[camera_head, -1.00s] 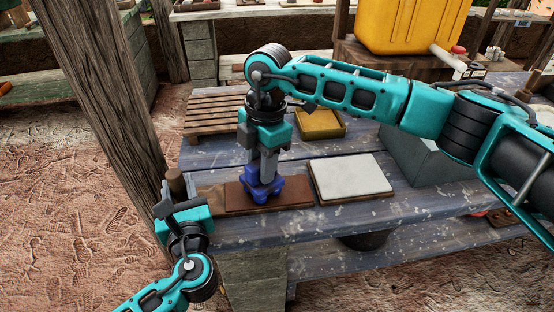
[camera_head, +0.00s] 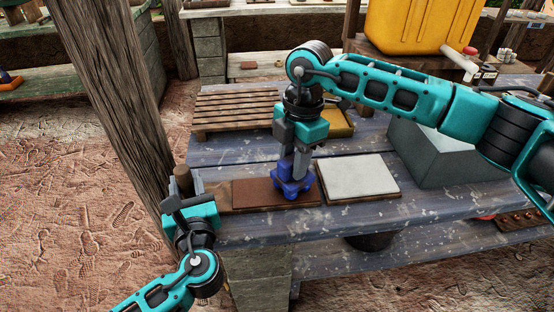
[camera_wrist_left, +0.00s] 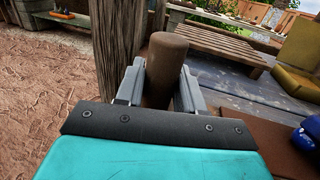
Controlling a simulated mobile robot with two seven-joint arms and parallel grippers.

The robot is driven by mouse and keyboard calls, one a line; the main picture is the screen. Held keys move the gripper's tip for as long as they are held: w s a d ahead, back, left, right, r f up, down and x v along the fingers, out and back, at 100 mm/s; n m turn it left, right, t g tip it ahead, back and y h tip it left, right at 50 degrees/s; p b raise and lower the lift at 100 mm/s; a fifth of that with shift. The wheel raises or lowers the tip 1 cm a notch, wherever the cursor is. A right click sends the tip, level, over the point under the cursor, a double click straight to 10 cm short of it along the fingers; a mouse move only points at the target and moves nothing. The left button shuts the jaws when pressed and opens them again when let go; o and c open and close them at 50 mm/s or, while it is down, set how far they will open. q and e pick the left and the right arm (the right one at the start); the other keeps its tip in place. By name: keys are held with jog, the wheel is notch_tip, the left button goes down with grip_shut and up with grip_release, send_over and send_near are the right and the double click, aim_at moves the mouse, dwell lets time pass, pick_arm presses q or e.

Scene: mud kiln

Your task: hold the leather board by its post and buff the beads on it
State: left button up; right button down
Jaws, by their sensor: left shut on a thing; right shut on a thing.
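The leather board (camera_head: 250,195) lies flat on the blue-grey table, with a brown leather face. Its round wooden post (camera_head: 183,178) stands upright at the board's left end, and it also shows in the left wrist view (camera_wrist_left: 166,58). My left gripper (camera_head: 186,188) is shut around the post, one finger on each side. My right gripper (camera_head: 294,172) points down and is shut on a blue lobed piece (camera_head: 291,188), which rests on the right part of the leather. Beads cannot be made out separately; the underside of the blue piece is hidden.
A white-topped flat board (camera_head: 360,176) lies right of the leather board. A grey box (camera_head: 440,155) stands further right. A slatted wooden rack (camera_head: 245,108) and a yellow tray (camera_head: 340,122) are behind. A wooden pole (camera_head: 115,100) rises at the left.

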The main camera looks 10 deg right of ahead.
jog(key=a, duration=0.8)
notch_tip(320, 180, up, 8)
dwell(0.6)
jog(key=shift+r, duration=0.1)
pick_arm(q)
jog(key=o, duration=1.2)
jog(key=shift+o, duration=0.2)
jog(key=v, duration=1.2)
pick_arm(e)
jog(key=shift+d, duration=0.1)
